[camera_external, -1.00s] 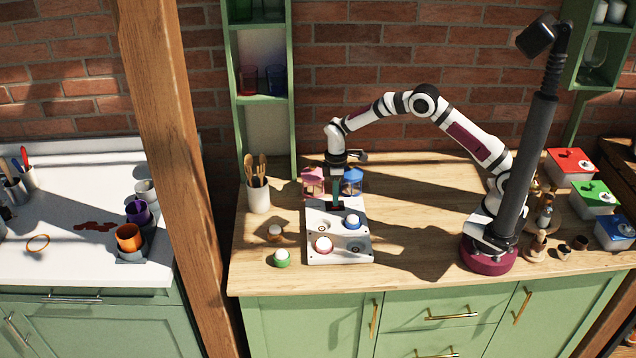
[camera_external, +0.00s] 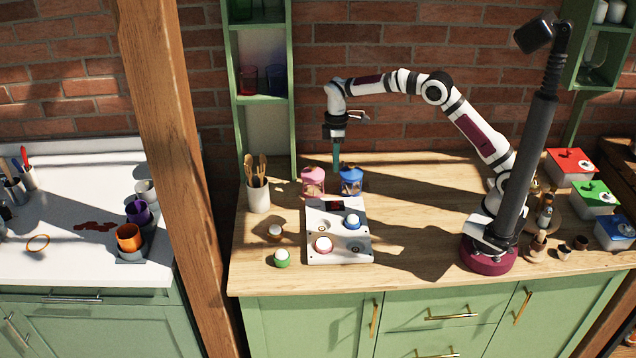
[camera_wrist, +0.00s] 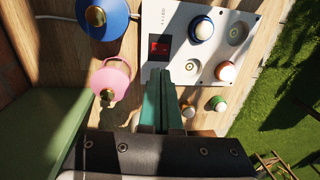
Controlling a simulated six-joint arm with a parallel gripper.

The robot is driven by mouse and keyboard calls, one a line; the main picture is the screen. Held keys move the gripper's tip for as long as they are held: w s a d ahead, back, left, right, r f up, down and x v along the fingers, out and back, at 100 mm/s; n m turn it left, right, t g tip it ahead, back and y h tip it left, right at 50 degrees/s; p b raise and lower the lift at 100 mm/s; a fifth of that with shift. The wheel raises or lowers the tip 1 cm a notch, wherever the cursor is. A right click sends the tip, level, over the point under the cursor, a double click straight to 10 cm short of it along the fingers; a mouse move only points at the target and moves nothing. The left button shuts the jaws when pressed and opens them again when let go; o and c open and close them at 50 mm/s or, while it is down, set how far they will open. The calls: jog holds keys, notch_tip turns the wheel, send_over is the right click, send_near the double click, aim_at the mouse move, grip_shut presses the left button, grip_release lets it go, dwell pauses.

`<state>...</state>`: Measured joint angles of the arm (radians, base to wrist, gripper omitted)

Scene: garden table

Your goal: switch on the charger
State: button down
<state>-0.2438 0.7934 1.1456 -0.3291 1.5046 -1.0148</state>
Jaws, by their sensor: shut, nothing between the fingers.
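The charger appears to be the white panel (camera_external: 337,254) on the wooden counter. It has a dark red switch or window (camera_external: 336,206) at its far edge, which also shows in the wrist view (camera_wrist: 159,47) with a bright red mark. A blue-ringed white dome (camera_external: 352,222) and a red-ringed white dome (camera_external: 323,244) sit on the panel; two round sockets there are empty. My gripper (camera_external: 337,166) is shut and empty, with green fingers, raised above the counter behind the panel. In the wrist view, my gripper (camera_wrist: 160,78) points toward the panel's near edge.
A pink lantern (camera_external: 313,184) and a blue lantern (camera_external: 351,182) stand just behind the panel, close to my fingers. A green-ringed dome (camera_external: 282,258) and a brown-ringed dome (camera_external: 275,232) lie left of it. A utensil pot (camera_external: 258,196) stands farther left.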

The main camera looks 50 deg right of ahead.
aim_at(336, 207)
notch_tip(336, 207, up, 2)
jog(key=shift+w+d+r, duration=0.1)
jog(key=shift+d+r, duration=0.05)
jog(key=shift+r, duration=0.05)
jog(key=f, duration=0.4)
jog(key=s+a+f, duration=0.1)
jog(key=f, duration=0.4)
jog(key=s+a+f, duration=0.1)
jog(key=f, duration=0.4)
jog(key=shift+s+a, duration=0.1)
jog(key=shift+a, duration=0.05)
jog(key=shift+f, duration=0.2)
dwell(0.3)
